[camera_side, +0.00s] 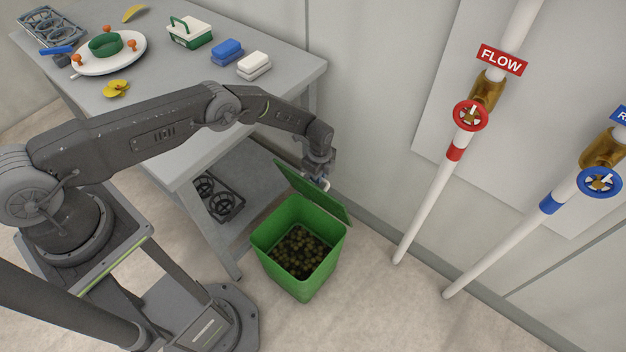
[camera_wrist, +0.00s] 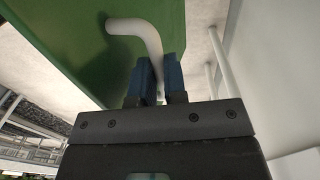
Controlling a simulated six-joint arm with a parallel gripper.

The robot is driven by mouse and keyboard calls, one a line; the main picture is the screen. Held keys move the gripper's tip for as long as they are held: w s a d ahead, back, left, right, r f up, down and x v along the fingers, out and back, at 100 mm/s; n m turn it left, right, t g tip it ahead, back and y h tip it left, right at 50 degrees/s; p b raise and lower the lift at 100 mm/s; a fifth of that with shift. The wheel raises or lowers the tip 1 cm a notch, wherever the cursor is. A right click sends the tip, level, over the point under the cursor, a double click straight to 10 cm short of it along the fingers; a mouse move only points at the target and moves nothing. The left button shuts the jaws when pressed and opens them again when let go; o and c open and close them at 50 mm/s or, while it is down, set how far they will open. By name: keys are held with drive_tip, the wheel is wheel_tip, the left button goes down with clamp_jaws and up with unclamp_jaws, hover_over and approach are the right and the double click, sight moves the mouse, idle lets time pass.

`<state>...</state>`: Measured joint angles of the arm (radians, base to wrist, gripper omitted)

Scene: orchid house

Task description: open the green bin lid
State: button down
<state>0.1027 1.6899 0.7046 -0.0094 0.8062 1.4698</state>
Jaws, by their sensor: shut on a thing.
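The green bin (camera_side: 301,262) stands on the floor beside the grey table, with dark brown-green lumps (camera_side: 299,252) inside. Its green lid (camera_side: 312,190) is raised along the far side, tilted up from the rim, and the bin's mouth is open to view. My gripper (camera_side: 321,182) is behind the lid, on the wall side, shut on the lid's white handle. In the wrist view the two blue fingers (camera_wrist: 159,80) close around the bent white handle (camera_wrist: 143,30), and the green lid (camera_wrist: 75,45) fills the upper left.
The grey table (camera_side: 175,130) stands left of the bin and carries a white plate (camera_side: 108,52), blue and white blocks and a small box. Wall pipes with a red valve (camera_side: 470,115) and a blue valve (camera_side: 599,182) are to the right.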

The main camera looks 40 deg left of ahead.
drive_tip(key=shift+f, duration=0.2)
drive_tip(key=shift+s, duration=0.1)
drive_tip(key=c, duration=1.5)
unclamp_jaws()
drive_tip(key=o, duration=0.3)
drive_tip(key=shift+r, duration=0.1)
drive_tip(key=shift+o, duration=0.2)
drive_tip(key=shift+w, duration=0.2)
wheel_tip(320, 180, up, 14)
drive_tip(key=shift+w, duration=0.4)
